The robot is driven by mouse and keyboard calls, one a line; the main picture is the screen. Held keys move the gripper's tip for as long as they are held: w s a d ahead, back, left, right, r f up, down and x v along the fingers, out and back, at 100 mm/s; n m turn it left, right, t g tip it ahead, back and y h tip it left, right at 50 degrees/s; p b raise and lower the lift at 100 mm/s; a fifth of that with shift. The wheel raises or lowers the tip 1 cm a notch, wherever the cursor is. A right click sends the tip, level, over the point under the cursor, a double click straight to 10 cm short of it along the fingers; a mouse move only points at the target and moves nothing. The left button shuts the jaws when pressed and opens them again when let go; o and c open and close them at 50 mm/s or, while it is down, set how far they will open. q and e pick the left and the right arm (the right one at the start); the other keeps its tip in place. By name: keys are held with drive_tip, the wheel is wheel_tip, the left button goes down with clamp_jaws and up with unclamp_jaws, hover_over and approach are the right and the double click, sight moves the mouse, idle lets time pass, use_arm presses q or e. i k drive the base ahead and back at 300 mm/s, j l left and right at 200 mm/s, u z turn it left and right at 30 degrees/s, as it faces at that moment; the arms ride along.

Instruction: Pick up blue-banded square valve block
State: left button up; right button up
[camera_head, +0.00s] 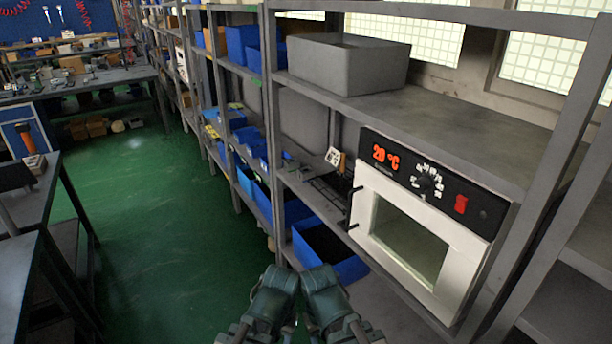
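I cannot make out a blue-banded square valve block anywhere in the head view. Two dark green-grey parts of my own arms show side by side at the bottom centre, in front of the shelving. No gripper fingers can be seen on them, so I cannot see whether either gripper is open or holds anything.
A white oven (457,264) reading 20 °C stands on the grey shelving, right. A grey bin (345,68) sits above; an open blue bin (345,270) is below. Dark tables (24,262) stand left. The green floor (165,225) between is clear.

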sight(302, 176)
drive_tip(key=i+j+z, duration=0.1)
drive_tip(key=i+j, duration=0.2)
drive_tip(key=i+j+z, duration=0.15)
drive_tip(key=i+j, duration=0.15)
drive_tip(key=i+j+z, duration=0.1)
drive_tip(key=i+j, duration=0.15)
drive_tip(key=i+j+z, duration=0.1)
drive_tip(key=i+j, duration=0.2)
drive_tip(key=j, duration=0.15)
drive_tip(key=i+j+z, duration=0.25)
drive_tip(key=i+j, duration=0.2)
drive_tip(key=j, duration=0.35)
drive_tip(key=i+j+z, duration=0.15)
drive_tip(key=j, duration=0.25)
drive_tip(key=i, duration=0.05)
